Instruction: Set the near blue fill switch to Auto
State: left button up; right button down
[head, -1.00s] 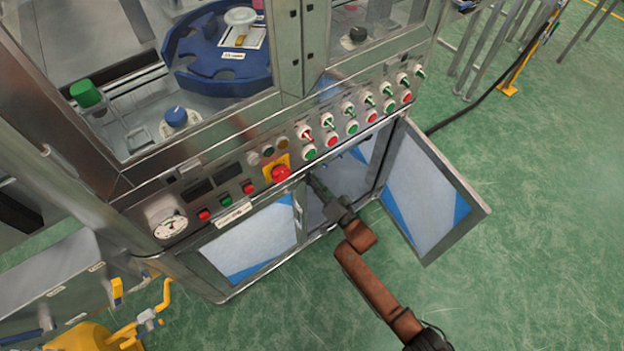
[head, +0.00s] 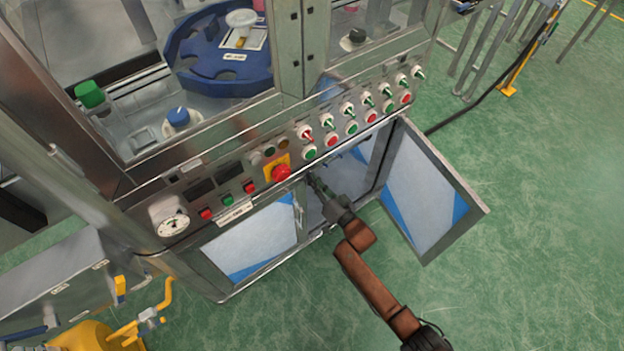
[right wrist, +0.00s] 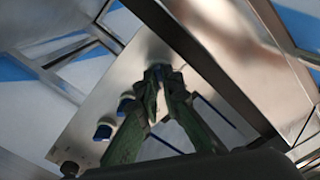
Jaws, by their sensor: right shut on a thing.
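In the right wrist view my right gripper (right wrist: 160,75) has its two green fingers closed at the tips on a small blue switch, which they mostly hide, on a metal panel (right wrist: 125,72). Its handle position cannot be read. Two more blue-and-white switches, one in the middle (right wrist: 127,103) and one lower (right wrist: 103,130), stand in line on the same panel. My left gripper is not in view.
The open cabinet door (head: 425,195) stands to the right of my arm. The front panel above carries a red emergency button (head: 280,173) and several red and green switches. A black knob (right wrist: 69,168) sits at the lower left in the wrist view.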

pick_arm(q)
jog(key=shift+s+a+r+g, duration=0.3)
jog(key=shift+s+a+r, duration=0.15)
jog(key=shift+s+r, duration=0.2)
pick_arm(e)
jog(key=shift+f+n, duration=0.15)
jog(key=shift+n, duration=7.55)
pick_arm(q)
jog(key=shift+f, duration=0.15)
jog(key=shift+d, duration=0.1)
pick_arm(e)
jog(key=c, duration=2.1)
grip_release()
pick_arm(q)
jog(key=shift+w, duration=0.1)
pick_arm(e)
jog(key=v, duration=1.2)
